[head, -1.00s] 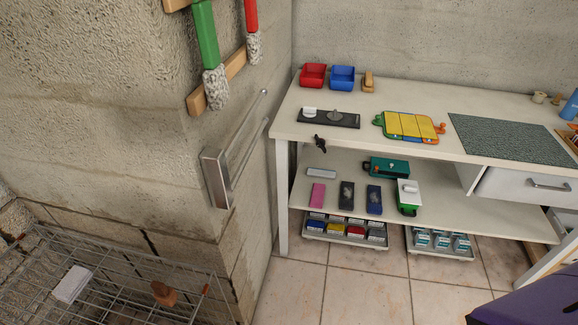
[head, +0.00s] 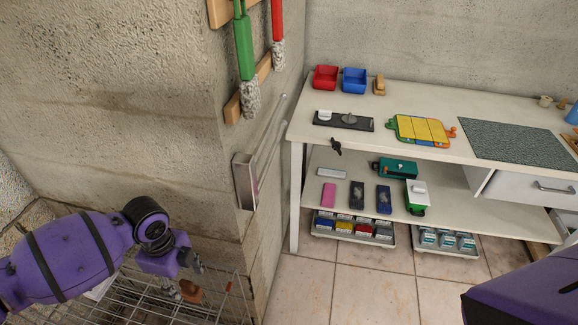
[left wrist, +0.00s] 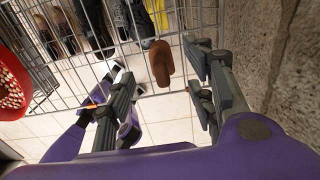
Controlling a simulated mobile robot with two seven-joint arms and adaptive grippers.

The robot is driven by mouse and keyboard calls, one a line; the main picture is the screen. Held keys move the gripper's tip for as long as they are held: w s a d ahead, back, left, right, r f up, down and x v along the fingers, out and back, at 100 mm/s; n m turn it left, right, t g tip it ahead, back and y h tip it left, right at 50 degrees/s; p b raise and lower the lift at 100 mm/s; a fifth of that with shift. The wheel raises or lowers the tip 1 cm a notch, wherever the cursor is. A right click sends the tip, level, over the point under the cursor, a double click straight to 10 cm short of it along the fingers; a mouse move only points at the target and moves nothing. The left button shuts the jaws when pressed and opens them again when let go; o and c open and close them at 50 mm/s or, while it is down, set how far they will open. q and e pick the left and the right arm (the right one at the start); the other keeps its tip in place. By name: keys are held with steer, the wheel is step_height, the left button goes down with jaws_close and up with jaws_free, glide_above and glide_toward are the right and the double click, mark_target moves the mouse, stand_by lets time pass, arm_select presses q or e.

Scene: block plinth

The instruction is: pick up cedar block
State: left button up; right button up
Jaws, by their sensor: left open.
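The cedar block, a reddish-brown wooden piece (head: 191,292), is on the wire rack (head: 225,309) at the lower left of the head view, partly hidden by my left gripper. In the left wrist view the block (left wrist: 161,62) stands out beyond the fingers, against the wire rack. My left gripper (head: 184,278) is open and points down toward the rack, close to the block. In the left wrist view its fingers (left wrist: 162,84) are spread to either side of the block, with nothing between them that I can see held. My right gripper is out of view.
A rough concrete wall (head: 130,110) rises close beside the rack and the left gripper. Dark shoes (left wrist: 130,22) show below the wires. A white workbench (head: 395,95) with bins and tools stands to the right. Tiled floor (head: 350,295) lies clear in front of it.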

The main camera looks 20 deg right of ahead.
mark_target(185, 283)
arm_select(q)
steer(key=shift+f, duration=0.15)
steer(key=f, duration=0.2)
steer(key=shift+s+d+f, duration=0.15)
steer(key=shift+d+f, duration=0.1)
steer(key=shift+f, duration=0.15)
step_height(185, 283, down, 4)
steer(key=shift+f, duration=0.2)
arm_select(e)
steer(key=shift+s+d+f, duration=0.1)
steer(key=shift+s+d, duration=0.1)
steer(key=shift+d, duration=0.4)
arm_select(q)
steer(key=c, duration=1.2)
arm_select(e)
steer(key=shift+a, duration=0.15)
